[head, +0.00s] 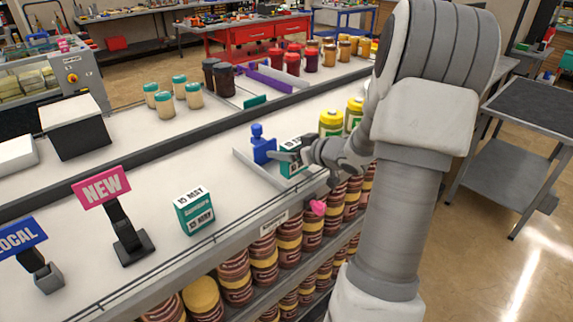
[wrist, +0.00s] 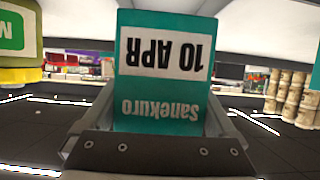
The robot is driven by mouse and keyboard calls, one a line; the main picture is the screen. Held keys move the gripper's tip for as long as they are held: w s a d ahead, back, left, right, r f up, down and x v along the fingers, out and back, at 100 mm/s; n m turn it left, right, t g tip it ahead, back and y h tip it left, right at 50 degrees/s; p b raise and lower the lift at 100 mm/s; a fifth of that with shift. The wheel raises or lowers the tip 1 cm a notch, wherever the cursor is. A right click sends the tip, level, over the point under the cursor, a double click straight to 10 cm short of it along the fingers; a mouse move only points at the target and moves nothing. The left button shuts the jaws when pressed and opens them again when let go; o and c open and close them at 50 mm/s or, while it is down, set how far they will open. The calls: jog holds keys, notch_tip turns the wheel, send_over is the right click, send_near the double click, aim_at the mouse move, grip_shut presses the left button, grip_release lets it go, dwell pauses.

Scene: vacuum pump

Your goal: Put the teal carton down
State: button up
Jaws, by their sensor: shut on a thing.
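A teal carton (head: 292,162) with a white label is between the fingers of my gripper (head: 298,155), over the white counter. In the wrist view the carton (wrist: 160,72) fills the middle, its "10 APR" and "Sanekuro" lettering upside down. The fingers (wrist: 160,125) press on its two sides. My gripper hides part of the carton in the head view, and I cannot tell whether its base touches the counter. A second teal carton (head: 194,210), marked "15 MAY", stands upright on the counter, to the left and nearer.
A blue pump-like thing (head: 263,145) stands just left of the held carton, by a low grey divider (head: 262,172). Yellow-lidded containers (head: 331,122) stand behind on the right. A "NEW" sign (head: 102,187) stands at the left. Counter between the sign and divider is mostly clear.

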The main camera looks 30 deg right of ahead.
jog(key=shift+w+f+b, duration=0.15)
jog(key=shift+f+b, duration=0.4)
jog(key=shift+f, duration=1.5)
jog(key=shift+f, duration=0.2)
jog(key=o, duration=1)
jog(key=shift+r, duration=0.25)
jog(key=shift+s+r, duration=0.1)
jog(key=shift+s, duration=0.2)
jog(key=p+v, duration=0.2)
jog(key=v, duration=0.9)
jog(key=shift+s, duration=0.25)
